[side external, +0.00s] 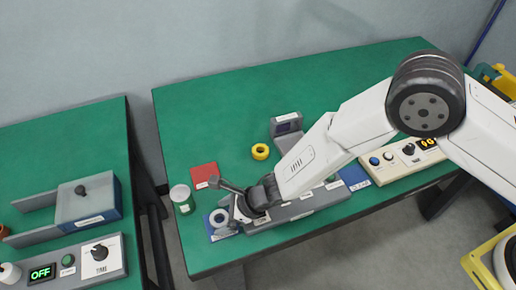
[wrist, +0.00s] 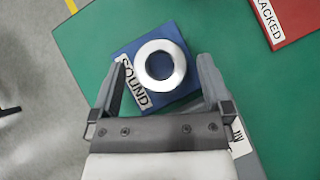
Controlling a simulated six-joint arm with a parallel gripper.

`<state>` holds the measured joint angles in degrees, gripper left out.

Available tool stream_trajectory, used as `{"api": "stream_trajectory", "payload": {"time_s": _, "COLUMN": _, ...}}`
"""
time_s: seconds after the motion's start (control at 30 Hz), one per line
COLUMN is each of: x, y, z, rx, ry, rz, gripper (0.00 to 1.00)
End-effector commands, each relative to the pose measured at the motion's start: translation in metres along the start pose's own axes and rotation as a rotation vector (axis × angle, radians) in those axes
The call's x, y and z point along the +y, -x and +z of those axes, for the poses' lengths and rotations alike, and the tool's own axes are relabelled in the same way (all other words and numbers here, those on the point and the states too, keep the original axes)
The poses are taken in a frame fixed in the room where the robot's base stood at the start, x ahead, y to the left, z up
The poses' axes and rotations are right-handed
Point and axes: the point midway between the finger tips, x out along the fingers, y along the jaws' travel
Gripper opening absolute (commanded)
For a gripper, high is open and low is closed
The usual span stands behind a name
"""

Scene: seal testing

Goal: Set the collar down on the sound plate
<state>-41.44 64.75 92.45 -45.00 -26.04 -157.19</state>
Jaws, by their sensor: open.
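The collar (wrist: 160,65) is a silver-white ring with a round hole. It appears to lie flat on the blue sound plate (wrist: 184,36), whose white label reads SOUND in the wrist view. In the side view the collar (side external: 219,217) shows on the sound plate (side external: 213,235) near the table's front-left corner. My gripper (wrist: 162,62) is open, with one finger on each side of the collar and visible gaps between them in the wrist view. In the side view my gripper (side external: 226,201) is low beside the collar; part of the plate is hidden.
A red plate (side external: 204,172) labelled CRACKED (wrist: 288,22) lies behind the sound plate. A green-and-white can (side external: 182,199) stands to the left. A long grey block (side external: 300,207) sits under my arm. A yellow ring (side external: 260,151) and a grey device (side external: 286,124) are farther back.

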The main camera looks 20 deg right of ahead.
Motion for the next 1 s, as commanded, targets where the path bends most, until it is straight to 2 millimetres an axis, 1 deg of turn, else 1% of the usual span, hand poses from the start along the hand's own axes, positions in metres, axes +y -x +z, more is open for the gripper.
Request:
{"api": "stream_trajectory", "payload": {"time_s": 0.27, "x": 0.0, "y": 0.028, "z": 0.001, "rx": -0.002, "ry": -0.001, "rz": -0.001, "gripper": 1.0}}
{"api": "stream_trajectory", "payload": {"time_s": 0.7, "x": 0.0, "y": 0.083, "z": 0.001, "rx": -0.002, "ry": -0.001, "rz": -0.001, "gripper": 1.0}}
{"api": "stream_trajectory", "payload": {"time_s": 0.83, "x": -0.001, "y": 0.097, "z": 0.001, "rx": -0.002, "ry": -0.001, "rz": -0.002, "gripper": 1.0}}
{"api": "stream_trajectory", "payload": {"time_s": 1.0, "x": 0.0, "y": 0.108, "z": 0.0, "rx": -0.002, "ry": 0.0, "rz": -0.001, "gripper": 1.0}}
